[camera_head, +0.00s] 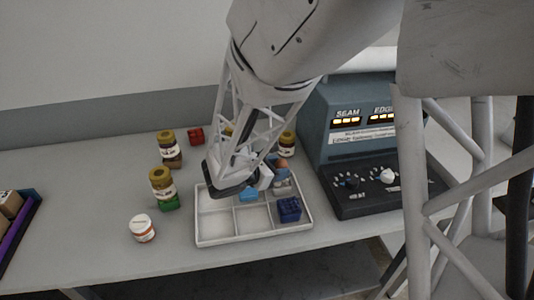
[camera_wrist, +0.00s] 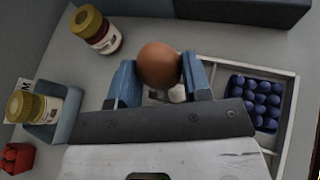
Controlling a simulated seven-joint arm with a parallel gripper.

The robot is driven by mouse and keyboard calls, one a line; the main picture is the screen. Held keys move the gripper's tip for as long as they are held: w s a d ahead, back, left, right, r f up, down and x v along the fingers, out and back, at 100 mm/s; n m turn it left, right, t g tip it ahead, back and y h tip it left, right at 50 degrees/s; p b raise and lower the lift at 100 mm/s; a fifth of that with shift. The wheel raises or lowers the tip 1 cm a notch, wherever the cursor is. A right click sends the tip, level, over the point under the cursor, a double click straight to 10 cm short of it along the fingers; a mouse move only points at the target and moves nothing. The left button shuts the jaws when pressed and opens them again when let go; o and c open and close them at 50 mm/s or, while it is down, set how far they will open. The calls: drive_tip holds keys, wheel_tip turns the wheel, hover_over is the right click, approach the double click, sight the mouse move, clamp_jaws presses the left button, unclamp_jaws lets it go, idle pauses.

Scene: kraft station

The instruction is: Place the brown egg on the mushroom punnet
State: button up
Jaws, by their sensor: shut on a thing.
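The brown egg (camera_wrist: 159,65) is held between the two blue fingertips of my gripper (camera_wrist: 160,78) in the wrist view. In the head view the egg (camera_head: 282,163) shows as a small brown spot over the back right of the white divided tray (camera_head: 207,240). Pale, whitish contents (camera_wrist: 177,93) show just below the egg between the fingers, probably the mushroom punnet. In the head view a greyish-white item (camera_head: 282,187) sits in the tray's back right compartment under the egg. I cannot tell whether egg and punnet touch; my fingers hide much of the punnet.
A dark blue berry punnet (camera_head: 289,209) fills the tray's front right compartment. Yellow-lidded jars (camera_head: 162,183) and a white jar (camera_head: 142,228) stand left. A sealing machine (camera_head: 360,150) stands close on the right.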

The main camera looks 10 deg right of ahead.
drive_tip(key=shift+f, duration=0.95)
drive_tip(key=shift+f, duration=0.1)
drive_tip(key=o, duration=0.7)
drive_tip(key=shift+o, duration=0.2)
drive_tip(key=shift+a+r, duration=0.1)
drive_tip(key=shift+r, duration=0.1)
drive_tip(key=v, duration=1.1)
drive_tip(key=shift+s+a+r, duration=0.25)
